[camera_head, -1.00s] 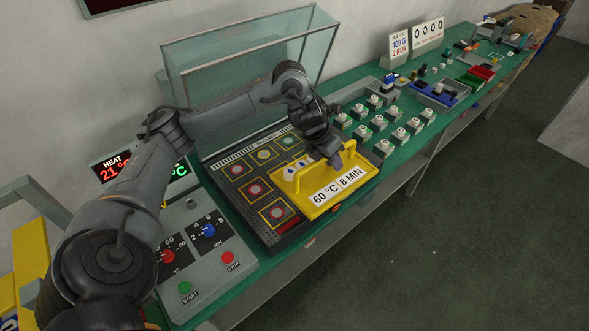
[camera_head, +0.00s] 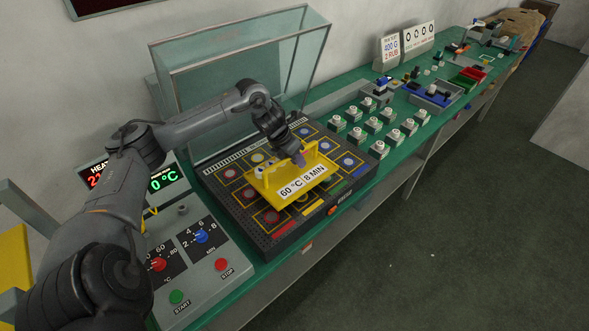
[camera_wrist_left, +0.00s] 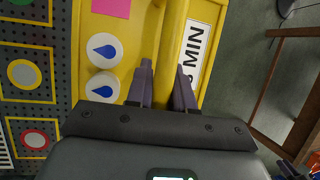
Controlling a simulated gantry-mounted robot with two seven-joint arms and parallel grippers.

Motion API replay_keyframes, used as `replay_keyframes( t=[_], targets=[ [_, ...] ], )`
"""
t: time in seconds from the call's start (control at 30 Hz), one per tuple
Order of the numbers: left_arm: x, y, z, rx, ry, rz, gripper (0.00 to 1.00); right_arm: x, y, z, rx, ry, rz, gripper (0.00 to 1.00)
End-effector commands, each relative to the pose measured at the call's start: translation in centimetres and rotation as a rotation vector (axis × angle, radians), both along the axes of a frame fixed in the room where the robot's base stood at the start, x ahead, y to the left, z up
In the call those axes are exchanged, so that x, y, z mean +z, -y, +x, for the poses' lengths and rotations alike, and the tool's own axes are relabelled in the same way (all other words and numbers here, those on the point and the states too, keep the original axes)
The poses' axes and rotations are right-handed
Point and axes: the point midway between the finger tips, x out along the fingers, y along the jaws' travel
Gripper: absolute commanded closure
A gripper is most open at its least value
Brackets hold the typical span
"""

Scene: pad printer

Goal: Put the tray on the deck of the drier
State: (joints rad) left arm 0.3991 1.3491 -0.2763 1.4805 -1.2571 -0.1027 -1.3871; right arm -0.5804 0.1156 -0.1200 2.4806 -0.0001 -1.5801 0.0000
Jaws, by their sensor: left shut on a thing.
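The yellow tray (camera_head: 262,187) has a front plate reading "60 °C 8 MIN" and a raised handle. My left gripper (camera_head: 299,160) is shut on the handle; its fingers (camera_wrist_left: 163,88) straddle the handle bar in the wrist view. White discs with blue drops (camera_wrist_left: 103,50) lie on the tray.
A glass hood (camera_head: 240,65) stands open behind the deck. The grey control panel (camera_head: 205,262) with knobs and buttons is to the left. Several grey holders with white pieces (camera_head: 390,138) stand to the right. A green bench (camera_head: 395,160) carries all this.

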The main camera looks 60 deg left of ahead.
Motion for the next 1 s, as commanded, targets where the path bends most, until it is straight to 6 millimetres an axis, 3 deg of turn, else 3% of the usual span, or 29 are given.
replay_keyframes(
  t=[0.27, 0.6, 0.83, 0.87, 1.0],
  targets=[
    [-0.9, -1.2, -0.1, 0.000, 0.002, -0.001, 1.00, -0.2, 0.0, 0.0, -0.001, 0.000, 0.001, 0.57],
    [-4.5, -1.1, -0.1, -0.001, 0.001, -0.003, 1.00, -0.6, 0.1, 0.0, 0.002, 0.000, -0.004, 0.57],
    [-4.7, -1.2, -0.1, -0.001, 0.001, 0.000, 1.00, -0.6, 0.2, 0.0, 0.006, -0.001, -0.010, 0.57],
    [-4.8, -1.2, -0.1, -0.001, 0.000, 0.000, 0.73, -0.6, 0.2, 0.0, 0.006, -0.001, -0.010, 0.57],
    [-4.8, -1.2, -0.1, 0.000, 0.000, -0.001, 0.52, -0.6, 0.2, 0.0, 0.005, -0.001, -0.009, 0.57]
  ],
)
